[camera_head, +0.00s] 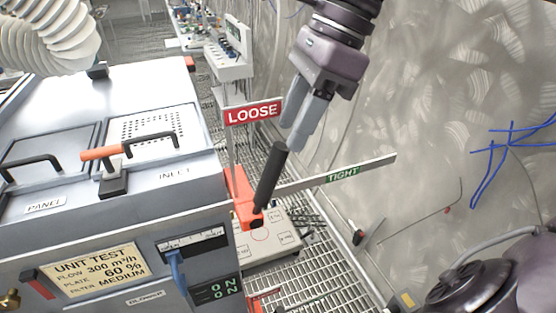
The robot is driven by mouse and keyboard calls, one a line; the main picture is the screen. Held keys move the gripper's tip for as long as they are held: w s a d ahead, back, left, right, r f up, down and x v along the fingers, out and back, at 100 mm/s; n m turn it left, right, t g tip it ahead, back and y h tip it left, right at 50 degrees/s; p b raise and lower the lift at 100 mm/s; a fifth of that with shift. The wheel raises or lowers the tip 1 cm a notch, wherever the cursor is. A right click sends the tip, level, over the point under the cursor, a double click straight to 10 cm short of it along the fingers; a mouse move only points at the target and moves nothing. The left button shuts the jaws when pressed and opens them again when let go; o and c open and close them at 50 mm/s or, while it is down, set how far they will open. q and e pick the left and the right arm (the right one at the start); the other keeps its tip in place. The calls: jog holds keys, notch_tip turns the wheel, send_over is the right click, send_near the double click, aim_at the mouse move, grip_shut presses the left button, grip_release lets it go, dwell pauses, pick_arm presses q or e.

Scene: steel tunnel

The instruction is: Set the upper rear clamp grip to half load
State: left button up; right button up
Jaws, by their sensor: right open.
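The upper clamp grip (271,174) is a black cylinder on an orange clamp base (246,207) at the edge of the grey test unit. It leans up and slightly right. A red LOOSE sign (253,112) stands above it and a green TIGHT label (343,174) is on a bar to its right. My right gripper (299,138) is open and comes down from the top right. Its fingertips are close to the top of the black grip, seen nearly edge-on; I cannot tell whether they touch it. My left gripper is out of view.
The unit's top has an orange-and-black handle (101,153) and panel lids. A ribbed white hose (45,35) hangs at top left. A lower red sign (264,300) shows at the bottom. Metal grating (330,268) lies below and a curved grey wall (440,110) bounds the right.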

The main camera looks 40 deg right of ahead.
aim_at(272, 169)
jog(key=p+x, duration=0.1)
jog(key=x, duration=0.5)
jog(key=shift+a+f+p, duration=0.25)
jog(key=shift+f+p, duration=0.05)
jog(key=shift+f, duration=0.05)
jog(key=shift+w+a+f, duration=0.1)
jog(key=shift+w+f, duration=0.05)
jog(key=shift+f, duration=0.45)
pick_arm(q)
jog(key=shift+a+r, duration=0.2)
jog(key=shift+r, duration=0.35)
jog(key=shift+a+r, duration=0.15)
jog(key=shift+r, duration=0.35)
pick_arm(e)
jog(key=shift+a, duration=0.2)
jog(key=shift+d, duration=0.1)
grip_shut()
